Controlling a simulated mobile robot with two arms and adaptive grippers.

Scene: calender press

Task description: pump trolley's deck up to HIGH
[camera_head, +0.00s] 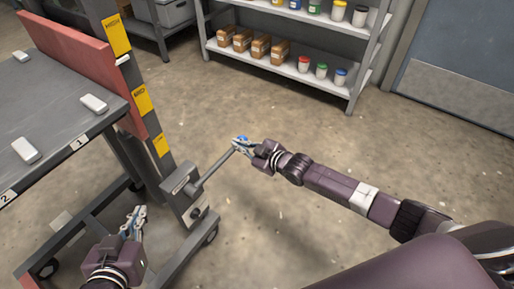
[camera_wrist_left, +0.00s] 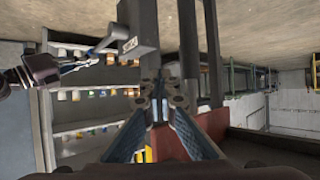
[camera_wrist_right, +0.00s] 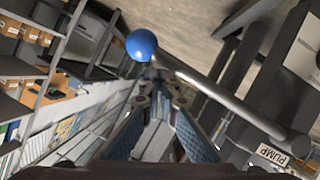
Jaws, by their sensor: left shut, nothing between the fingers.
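The trolley's grey deck (camera_head: 65,110) is at the left of the head view. A white pointer (camera_head: 122,61) on the deck's red panel sits between the top and second labels. The grey pump box (camera_head: 183,192) stands low on the trolley, marked PUMP in the right wrist view. Its lever (camera_head: 217,168) slants up to a blue knob (camera_wrist_right: 141,45). My right gripper (camera_head: 243,146) is at the knob end, fingertips close together beside the lever. My left gripper (camera_head: 133,217) is shut and empty near the pump box.
Small white blocks (camera_head: 93,103) lie on the deck. A shelf rack (camera_head: 290,62) with brown boxes and coloured-lid jars stands at the back. A blue-grey door (camera_head: 455,60) is at the right. The floor (camera_head: 300,225) between is clear, apart from my right arm crossing above it.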

